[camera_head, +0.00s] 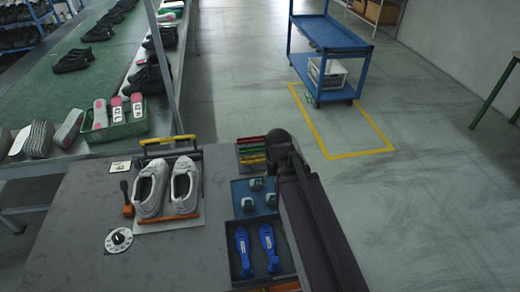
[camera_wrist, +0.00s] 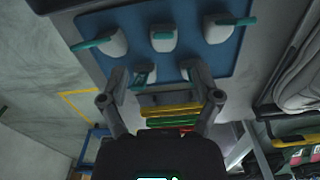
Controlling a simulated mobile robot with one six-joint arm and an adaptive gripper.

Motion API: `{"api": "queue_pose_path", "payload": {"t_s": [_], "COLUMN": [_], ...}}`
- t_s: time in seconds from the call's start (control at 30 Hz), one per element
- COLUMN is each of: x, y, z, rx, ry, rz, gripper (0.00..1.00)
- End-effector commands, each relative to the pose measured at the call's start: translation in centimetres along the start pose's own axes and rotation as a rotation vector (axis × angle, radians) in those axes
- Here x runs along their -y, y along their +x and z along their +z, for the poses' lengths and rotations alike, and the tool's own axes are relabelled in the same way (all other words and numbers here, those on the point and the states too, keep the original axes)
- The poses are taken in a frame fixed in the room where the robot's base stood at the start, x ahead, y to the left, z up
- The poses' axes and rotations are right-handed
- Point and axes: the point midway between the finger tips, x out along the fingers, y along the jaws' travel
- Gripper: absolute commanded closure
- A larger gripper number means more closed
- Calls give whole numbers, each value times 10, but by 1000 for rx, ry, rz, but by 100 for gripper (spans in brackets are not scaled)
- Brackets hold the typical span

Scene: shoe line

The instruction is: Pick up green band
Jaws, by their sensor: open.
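The green band (camera_head: 252,147) lies in a row of coloured bands at the right far edge of the grey work table, between a red band (camera_head: 251,139) and a yellow band (camera_head: 252,160). In the wrist view, the green band (camera_wrist: 168,121) shows beyond the yellow band, partly framed by my fingers. My gripper (camera_wrist: 158,78) is open and empty, its two fingers apart. In the head view, my dark arm covers the area just right of the bands, and my fingertips are hidden there.
A blue tray (camera_head: 242,212) with several white-and-teal pieces adjoins the bands; it fills the top of the wrist view. A dark tray (camera_head: 231,262) holds two blue tools. Grey shoes (camera_head: 150,190) stand on a rack to the left. A blue cart (camera_head: 330,38) is farther off.

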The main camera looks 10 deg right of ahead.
Motion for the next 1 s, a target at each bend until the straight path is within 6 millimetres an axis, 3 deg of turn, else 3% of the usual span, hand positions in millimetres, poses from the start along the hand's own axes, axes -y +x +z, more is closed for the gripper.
{"api": "queue_pose_path", "payload": {"t_s": [0.27, 0.7, 0.9, 1.0], "x": [10, 28, 34, 36], "y": [-8, -21, -25, -26], "z": [-82, -227, -277, -292], "rx": [0, 0, 0, 0], "ry": [334, 1032, 1293, 1380], "rz": [0, 0, 0, 0], "gripper": [19, 19, 19, 19]}}
